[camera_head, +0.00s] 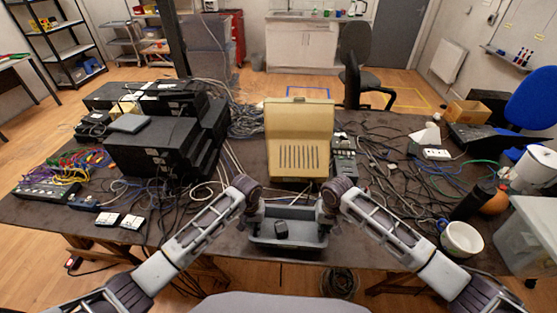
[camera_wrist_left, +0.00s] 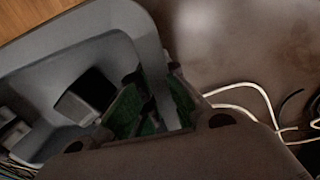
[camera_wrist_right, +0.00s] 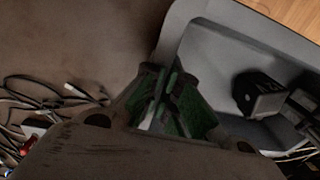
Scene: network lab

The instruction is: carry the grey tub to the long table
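The grey tub (camera_head: 262,240) is at the near edge of the dark-topped table, between my two grippers, roughly level. A small black block (camera_head: 281,229) lies in it. My left gripper (camera_head: 252,218) is at the tub's left end, with its green-padded fingers on either side of the wall, as the left wrist view (camera_wrist_left: 152,100) shows. My right gripper (camera_head: 323,218) is at the right end, its fingers closed about that wall in the right wrist view (camera_wrist_right: 168,95). I cannot tell whether the tub touches the tabletop.
The dark table (camera_head: 225,240) carries a beige slotted case (camera_head: 299,120) just behind the tub, black equipment (camera_head: 160,145) at left and many loose cables. A blue chair (camera_head: 532,100) stands beyond.

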